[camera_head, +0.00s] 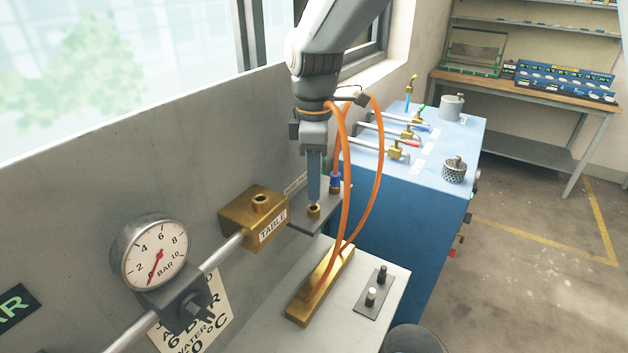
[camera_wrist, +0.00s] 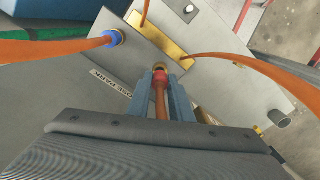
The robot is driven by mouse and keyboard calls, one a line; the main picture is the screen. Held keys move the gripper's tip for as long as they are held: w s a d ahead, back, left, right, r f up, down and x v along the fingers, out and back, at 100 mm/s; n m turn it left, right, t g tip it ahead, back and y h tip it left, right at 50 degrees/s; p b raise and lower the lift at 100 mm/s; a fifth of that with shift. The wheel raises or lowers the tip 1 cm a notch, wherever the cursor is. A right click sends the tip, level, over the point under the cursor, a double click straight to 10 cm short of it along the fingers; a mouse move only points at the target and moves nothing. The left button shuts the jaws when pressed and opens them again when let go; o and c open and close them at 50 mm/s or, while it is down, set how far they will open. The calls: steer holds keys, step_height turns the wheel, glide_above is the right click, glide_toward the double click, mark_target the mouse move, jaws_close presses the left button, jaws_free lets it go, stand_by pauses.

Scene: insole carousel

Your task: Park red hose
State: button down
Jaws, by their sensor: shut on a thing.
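The red hose's end, with a red collar (camera_wrist: 160,75), is between the fingers of my gripper (camera_wrist: 160,84). In the head view my gripper (camera_head: 314,198) points straight down over a brass socket (camera_head: 314,211) on the grey park plate (camera_head: 302,226), and its fingers hide the red collar. In the wrist view the collar lines up with brass just beyond it. I cannot tell whether the end is seated or just above. A blue-collared hose (camera_head: 335,181) stands in the plate beside it; its blue collar also shows in the wrist view (camera_wrist: 114,38).
Orange hoses loop from my gripper area to a brass bar (camera_head: 325,280) on the grey bench. A brass block marked TABLE (camera_head: 254,220) and a pressure gauge (camera_head: 150,254) are at the left. A blue cabinet (camera_head: 400,195) with fittings stands behind. A wall panel (camera_head: 150,170) is close by.

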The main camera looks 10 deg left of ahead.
steer(key=shift+f+b, duration=0.4)
steer(key=shift+f, duration=0.95)
steer(key=c, duration=1.5)
jaws_free()
steer(key=shift+r+b, duration=1.2)
steer(key=shift+r, duration=2.65)
steer(key=s+d+f+m+b, duration=0.1)
steer(key=s+d+f+m, duration=0.2)
steer(key=d+f+m, duration=0.3)
steer(key=s+d+f+m+t+b, duration=0.1)
steer(key=s+d+f+m, duration=0.2)
steer(key=d, duration=0.9)
steer(key=s+d+f+m+b, duration=0.1)
steer(key=s+d+f+m, duration=0.2)
steer(key=d+f+m, duration=0.7)
steer(key=shift+s, duration=0.2)
